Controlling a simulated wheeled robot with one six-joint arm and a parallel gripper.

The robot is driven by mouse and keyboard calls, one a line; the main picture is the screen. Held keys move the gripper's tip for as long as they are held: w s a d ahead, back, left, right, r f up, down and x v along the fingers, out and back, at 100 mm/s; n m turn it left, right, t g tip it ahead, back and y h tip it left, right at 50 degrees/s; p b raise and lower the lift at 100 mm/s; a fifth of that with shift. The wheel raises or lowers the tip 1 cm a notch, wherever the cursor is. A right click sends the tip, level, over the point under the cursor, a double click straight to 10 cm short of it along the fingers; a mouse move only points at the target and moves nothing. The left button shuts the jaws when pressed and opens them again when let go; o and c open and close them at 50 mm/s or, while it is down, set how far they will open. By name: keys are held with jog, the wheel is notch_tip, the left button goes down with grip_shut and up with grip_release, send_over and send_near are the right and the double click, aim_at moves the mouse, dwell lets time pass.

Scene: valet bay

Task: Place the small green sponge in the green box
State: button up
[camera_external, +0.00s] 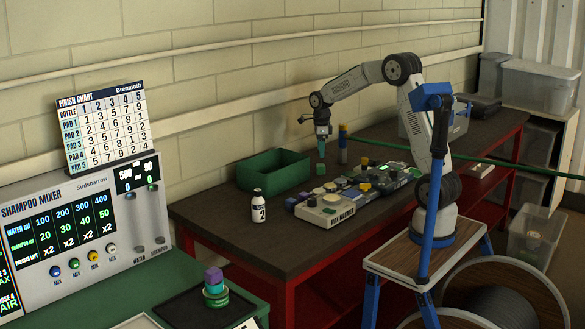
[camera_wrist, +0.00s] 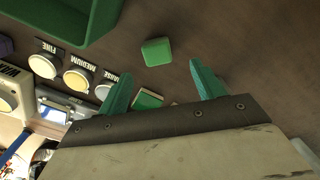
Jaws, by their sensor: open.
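A small green sponge (camera_wrist: 156,51) lies on the dark tabletop in the wrist view, ahead of my fingertips and apart from them. In the external view a small green block (camera_external: 320,169) shows just below my gripper (camera_external: 321,150). In the wrist view my gripper (camera_wrist: 160,76) has its two teal fingers spread, with nothing held between them. The green box (camera_external: 277,181) stands open on the table, left of my gripper in the external view. Its wall also shows at the upper left of the wrist view (camera_wrist: 106,22).
Round pads labelled FINE and MEDIUM (camera_wrist: 77,79) and another green piece (camera_wrist: 148,99), partly hidden, lie near my fingers. A wax warmer (camera_external: 325,211), a white bottle (camera_external: 258,207) and a blue-and-yellow block stack (camera_external: 342,145) stand nearby. The table front left is clear.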

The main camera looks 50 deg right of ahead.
aim_at(321, 165)
jog(key=f, duration=0.8)
jog(key=shift+s+a, duration=0.1)
jog(key=shift+a, duration=0.1)
jog(key=c, duration=1.1)
